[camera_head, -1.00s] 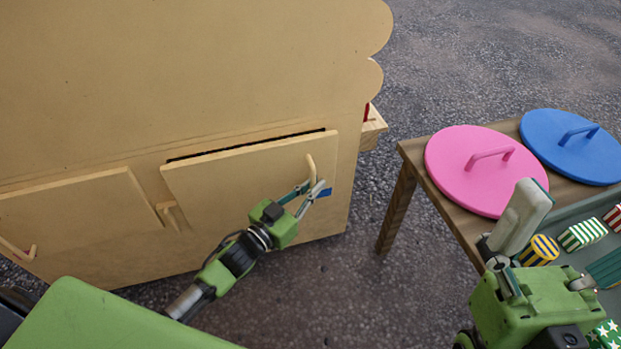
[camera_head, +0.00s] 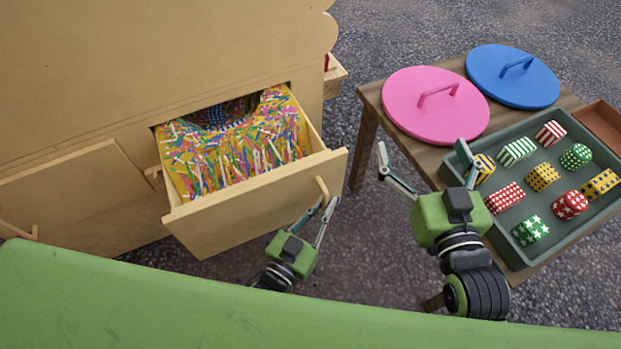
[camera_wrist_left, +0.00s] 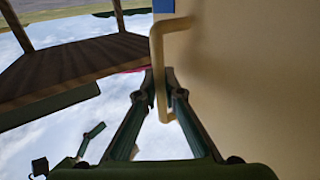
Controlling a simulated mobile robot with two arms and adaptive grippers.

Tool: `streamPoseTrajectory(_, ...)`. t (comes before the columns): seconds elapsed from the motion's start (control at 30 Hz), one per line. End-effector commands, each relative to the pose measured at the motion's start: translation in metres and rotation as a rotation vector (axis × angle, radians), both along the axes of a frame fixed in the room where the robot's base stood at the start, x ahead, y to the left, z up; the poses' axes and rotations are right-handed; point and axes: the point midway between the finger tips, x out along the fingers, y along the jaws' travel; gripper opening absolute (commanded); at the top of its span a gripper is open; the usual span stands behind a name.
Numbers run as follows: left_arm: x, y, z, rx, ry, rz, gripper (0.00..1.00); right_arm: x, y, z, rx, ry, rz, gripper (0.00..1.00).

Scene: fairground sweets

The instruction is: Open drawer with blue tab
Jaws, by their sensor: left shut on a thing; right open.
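The drawer (camera_head: 255,205) is pulled well out of the tan cabinet and filled with coloured sprinkles (camera_head: 240,150), with a dark round hollow at the back. Its wooden handle (camera_head: 321,187) sits at the right of the front and also shows in the left wrist view (camera_wrist_left: 156,50). The blue tab (camera_wrist_left: 163,5) shows beside the handle in the left wrist view; it cannot be made out in the head view. My left gripper (camera_head: 326,207) is shut on the handle. My right gripper (camera_head: 421,168) is open and empty in front of the table.
A wooden table (camera_head: 372,95) at the right bears a pink lid (camera_head: 435,115), a blue lid (camera_head: 510,85) and a green tray (camera_head: 540,262) of several patterned sweets. A second front (camera_head: 80,205) with a handle is left of the drawer. Dark floor lies between cabinet and table.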

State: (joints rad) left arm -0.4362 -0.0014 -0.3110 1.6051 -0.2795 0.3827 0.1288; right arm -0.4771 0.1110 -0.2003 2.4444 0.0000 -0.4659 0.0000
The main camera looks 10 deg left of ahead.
Motion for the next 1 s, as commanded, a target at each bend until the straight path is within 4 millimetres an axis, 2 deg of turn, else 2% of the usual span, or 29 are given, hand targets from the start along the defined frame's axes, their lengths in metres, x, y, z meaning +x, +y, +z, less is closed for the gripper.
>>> streamPoseTrajectory(0.03, -0.012, -0.007, 0.002, -0.003, 0.005, 0.001, 0.0, -0.003, -0.003, -0.011, -0.017, 0.066, -0.004, 0.93)
streamPoseTrajectory(0.2, -0.039, -0.026, 0.001, -0.002, 0.003, 0.0, 0.0, -0.016, -0.011, -0.049, -0.059, 0.238, -0.015, 0.93)
streamPoseTrajectory(0.4, -0.059, -0.039, 0.001, -0.001, 0.001, 0.0, 0.0, -0.029, -0.017, -0.074, -0.087, 0.358, -0.023, 0.93)
streamPoseTrajectory(0.6, -0.067, -0.045, 0.0, 0.0, 0.0, 0.0, 0.0, -0.035, -0.02, -0.084, -0.099, 0.407, -0.027, 0.93)
streamPoseTrajectory(0.97, -0.068, -0.045, 0.0, 0.0, 0.0, 0.0, 0.0, -0.036, -0.021, -0.086, -0.1, 0.413, -0.027, 0.93)
streamPoseTrajectory(1.0, -0.068, -0.045, -0.001, 0.0, 0.0, 0.0, 0.14, -0.036, -0.021, -0.086, -0.1, 0.413, -0.027, 0.93)
